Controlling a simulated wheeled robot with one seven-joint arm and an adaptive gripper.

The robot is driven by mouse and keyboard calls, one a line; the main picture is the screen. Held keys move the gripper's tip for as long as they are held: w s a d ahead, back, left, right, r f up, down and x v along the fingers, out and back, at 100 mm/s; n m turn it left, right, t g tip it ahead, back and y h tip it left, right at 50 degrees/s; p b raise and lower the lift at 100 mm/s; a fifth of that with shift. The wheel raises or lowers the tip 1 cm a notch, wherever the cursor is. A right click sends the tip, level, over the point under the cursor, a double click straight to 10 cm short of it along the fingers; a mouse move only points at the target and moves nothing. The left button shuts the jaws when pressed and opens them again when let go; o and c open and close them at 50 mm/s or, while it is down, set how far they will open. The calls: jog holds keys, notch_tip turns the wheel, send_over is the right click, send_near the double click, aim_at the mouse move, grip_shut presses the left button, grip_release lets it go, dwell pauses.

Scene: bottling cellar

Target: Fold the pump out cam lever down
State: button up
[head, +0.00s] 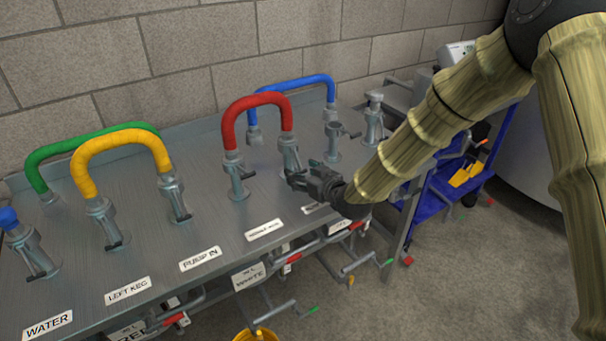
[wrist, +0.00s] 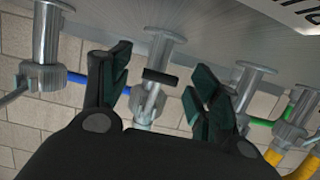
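The right-hand coupling (head: 290,151) under the red hose (head: 257,99) is a grey metal post. The label in front of it is partly covered by my gripper, so I cannot read it as pump out. My gripper (head: 298,178) is just in front of this coupling, at its lower part. In the wrist view my gripper (wrist: 163,76) has its fingers apart. A grey coupling (wrist: 145,103) shows between and beyond them, with a dark lever end (wrist: 160,77) between the fingertips. I cannot tell whether a finger touches the lever.
Another coupling (head: 235,167) holds the red hose's left end. A yellow hose (head: 121,137), green hose (head: 85,146) and blue hose (head: 290,84) arch over the metal table (head: 75,264). A bare post (head: 333,140) stands right of my gripper. A blue cart (head: 440,204) is beyond the table's right edge.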

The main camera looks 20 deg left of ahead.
jog(key=shift+d, duration=0.1)
jog(key=v, duration=1.2)
jog(key=shift+r, duration=0.1)
